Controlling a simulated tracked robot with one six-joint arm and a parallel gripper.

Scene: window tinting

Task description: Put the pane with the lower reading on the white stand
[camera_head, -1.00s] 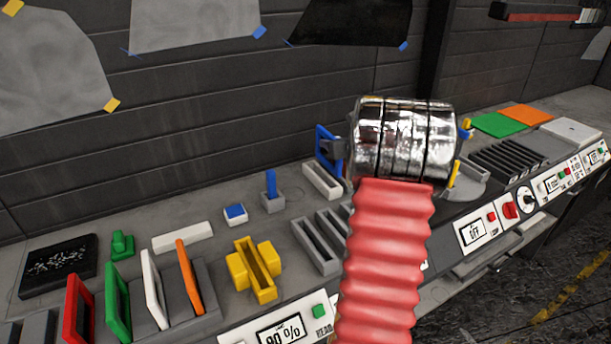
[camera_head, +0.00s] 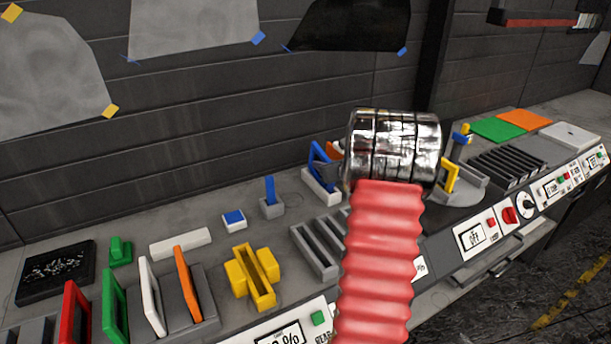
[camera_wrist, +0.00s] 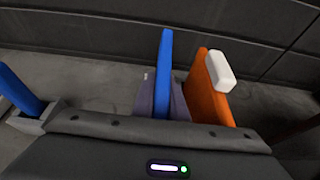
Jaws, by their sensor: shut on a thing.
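A blue-framed pane (camera_head: 319,163) shows at the left of my wrist and is seen nearly edge-on in the wrist view (camera_wrist: 164,75). My gripper (camera_wrist: 165,102) is shut on it; its fingers are mostly hidden. The white stand (camera_head: 318,188) is a long slotted block under the pane. I cannot tell whether the pane is seated in the slot or just above it. An orange piece (camera_wrist: 208,92) with a white block shows to its right; I cannot tell what it is. Red (camera_head: 75,318), green (camera_head: 114,305), white (camera_head: 151,296) and orange (camera_head: 187,283) frames stand in a rack at left.
A yellow slotted holder (camera_head: 251,276) stands behind a partly covered percent display (camera_head: 281,336). Grey slotted racks (camera_head: 315,250) lie in front of the stand. A blue post (camera_head: 270,190) in a grey base is to its left. A yellow frame (camera_head: 450,176) is at right.

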